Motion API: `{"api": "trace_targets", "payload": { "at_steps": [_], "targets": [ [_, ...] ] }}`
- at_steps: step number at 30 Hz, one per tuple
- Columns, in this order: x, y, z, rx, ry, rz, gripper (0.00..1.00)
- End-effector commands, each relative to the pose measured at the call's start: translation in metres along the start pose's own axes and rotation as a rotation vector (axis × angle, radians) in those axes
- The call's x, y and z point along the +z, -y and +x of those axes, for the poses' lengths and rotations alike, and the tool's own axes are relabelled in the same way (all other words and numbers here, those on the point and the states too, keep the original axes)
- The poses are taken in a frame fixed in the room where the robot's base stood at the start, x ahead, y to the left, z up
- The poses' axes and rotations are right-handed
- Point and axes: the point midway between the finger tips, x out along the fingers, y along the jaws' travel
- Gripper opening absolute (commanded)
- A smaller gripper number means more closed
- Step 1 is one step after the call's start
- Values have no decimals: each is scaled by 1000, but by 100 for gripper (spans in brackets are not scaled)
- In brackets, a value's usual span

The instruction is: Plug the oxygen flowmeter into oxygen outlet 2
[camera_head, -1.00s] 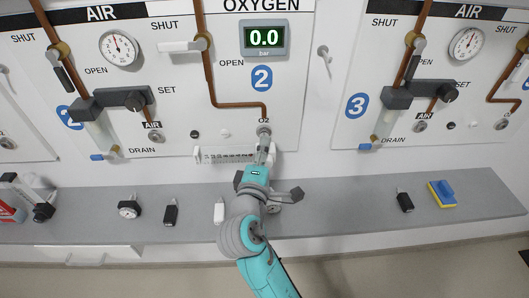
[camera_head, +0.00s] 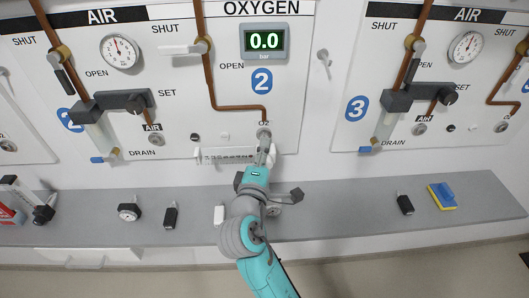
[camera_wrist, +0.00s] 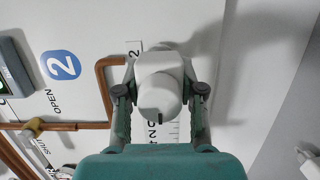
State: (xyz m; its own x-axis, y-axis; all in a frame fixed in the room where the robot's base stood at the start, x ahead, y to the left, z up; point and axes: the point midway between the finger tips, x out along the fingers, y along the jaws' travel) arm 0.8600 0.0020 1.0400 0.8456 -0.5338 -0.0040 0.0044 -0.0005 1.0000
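My gripper (camera_head: 265,150) is at the panel, just below oxygen outlet 2 (camera_head: 264,131), which is marked O2 and sits at the end of a copper pipe. In the wrist view my gripper (camera_wrist: 161,93) has its two fingers at either side of a white rounded body with a short cylinder, which appears to be the oxygen flowmeter (camera_wrist: 158,92). The fingers look closed on it. The body hides the outlet in the wrist view, so I cannot tell whether it touches or sits in the outlet. In the head view it is mostly hidden by my gripper.
A grey ledge (camera_head: 330,214) runs under the panels. It bears a black item (camera_head: 170,216), a round gauge (camera_head: 129,212), a white item (camera_head: 219,215), another black item (camera_head: 405,204) and a blue-yellow block (camera_head: 442,196). A white marked strip (camera_head: 226,155) is left of my gripper. The oxygen display (camera_head: 264,40) reads 0.0.

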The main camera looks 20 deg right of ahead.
Motion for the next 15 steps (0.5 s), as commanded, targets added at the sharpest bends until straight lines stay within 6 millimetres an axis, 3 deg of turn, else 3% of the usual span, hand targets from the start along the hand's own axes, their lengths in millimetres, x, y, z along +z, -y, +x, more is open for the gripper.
{"api": "trace_targets", "payload": {
  "at_steps": [1,4,15],
  "targets": [
    [0,-1,0,1,-1,1,46],
    [0,-1,0,1,0,1,68],
    [0,1,-3,-2,-1,-1,68]
  ]
}}
